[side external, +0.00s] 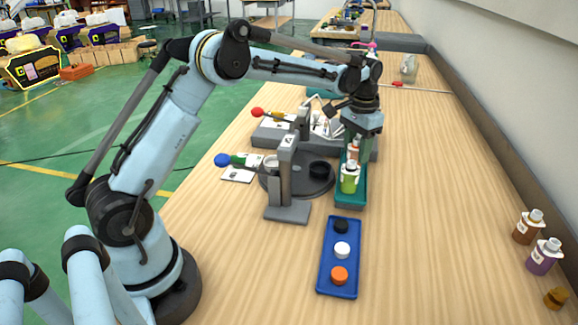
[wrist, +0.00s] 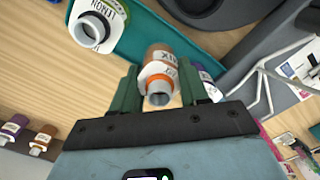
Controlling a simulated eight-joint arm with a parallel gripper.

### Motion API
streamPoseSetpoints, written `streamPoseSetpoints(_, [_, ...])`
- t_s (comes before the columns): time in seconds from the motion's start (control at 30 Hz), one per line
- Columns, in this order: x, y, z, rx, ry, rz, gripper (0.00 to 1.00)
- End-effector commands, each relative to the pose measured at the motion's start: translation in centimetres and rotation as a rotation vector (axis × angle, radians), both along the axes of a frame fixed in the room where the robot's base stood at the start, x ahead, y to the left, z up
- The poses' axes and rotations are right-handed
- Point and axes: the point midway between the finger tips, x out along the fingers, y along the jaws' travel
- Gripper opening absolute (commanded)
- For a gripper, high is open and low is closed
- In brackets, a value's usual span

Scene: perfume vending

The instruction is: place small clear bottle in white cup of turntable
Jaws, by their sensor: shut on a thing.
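My gripper (wrist: 160,88) is shut on a small bottle (wrist: 158,65) with orange-brown contents, a white label and an open grey neck. In the side external view this bottle (side external: 354,148) is under my gripper, at the green tray (side external: 345,203); I cannot tell if it is clear of the tray floor. A green lemon bottle (side external: 349,180) stands in the tray beside it, and shows in the wrist view (wrist: 95,27). The grey turntable (side external: 300,187) is left of the tray, with a black cup (side external: 319,168) and a white cup (side external: 270,162), partly hidden by a grey post.
The grey post (side external: 287,180) stands at the turntable's front. A blue tray (side external: 323,275) holds black, white and orange caps. A purple bottle (wrist: 205,77) shows behind the held one. More bottles (side external: 543,256) stand far right. The table right of the green tray is clear.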

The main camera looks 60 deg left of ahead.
Motion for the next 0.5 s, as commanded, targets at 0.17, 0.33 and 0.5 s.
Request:
streamPoseSetpoints(0.17, [-0.3,-0.8,2.8,-0.001,0.000,-0.004,0.09])
streamPoseSetpoints(0.33, [-1.6,-3.8,4.7,0.000,0.000,-0.005,0.09])
streamPoseSetpoints(0.5, [-2.8,-6.4,6.4,0.000,0.000,-0.004,0.09])
